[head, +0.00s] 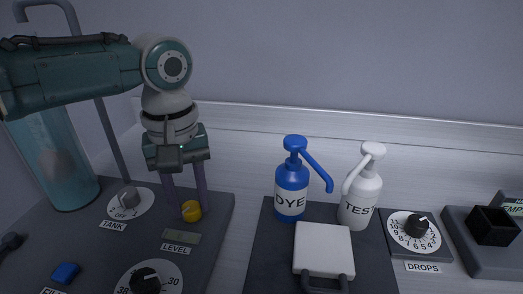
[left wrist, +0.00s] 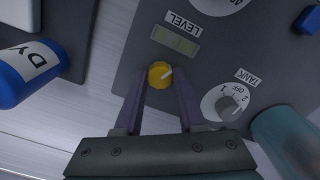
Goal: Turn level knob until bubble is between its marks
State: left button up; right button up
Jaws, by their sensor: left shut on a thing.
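The yellow level knob (head: 191,211) sits on the dark panel behind the LEVEL label. My left gripper (head: 187,208) reaches down from above with its purple fingers on either side of the knob, shut on it. In the left wrist view the knob (left wrist: 160,74) shows between the fingertips (left wrist: 161,88), with a pale pointer line on its top. The level window (left wrist: 175,40) is a small greenish strip beside the LEVEL label; the bubble and its marks are too small to make out. My right gripper is not in view.
A TANK dial (head: 128,200) and a clear blue cylinder (head: 62,165) stand left of the knob. A black-knobbed dial (head: 146,280) is in front. The blue DYE bottle (head: 291,185) and white TEST bottle (head: 361,190) stand to the right, with a gap between the panels.

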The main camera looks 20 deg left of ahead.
pick_arm(q)
grip_shut()
jog(key=shift+r+m+p, duration=0.2)
jog(key=shift+m+p, duration=0.2)
jog(key=shift+p, duration=0.15)
jog(key=shift+m+p, duration=0.35)
jog(key=shift+m, duration=0.05)
jog(key=shift+f+m, duration=0.1)
jog(key=shift+m, duration=0.4)
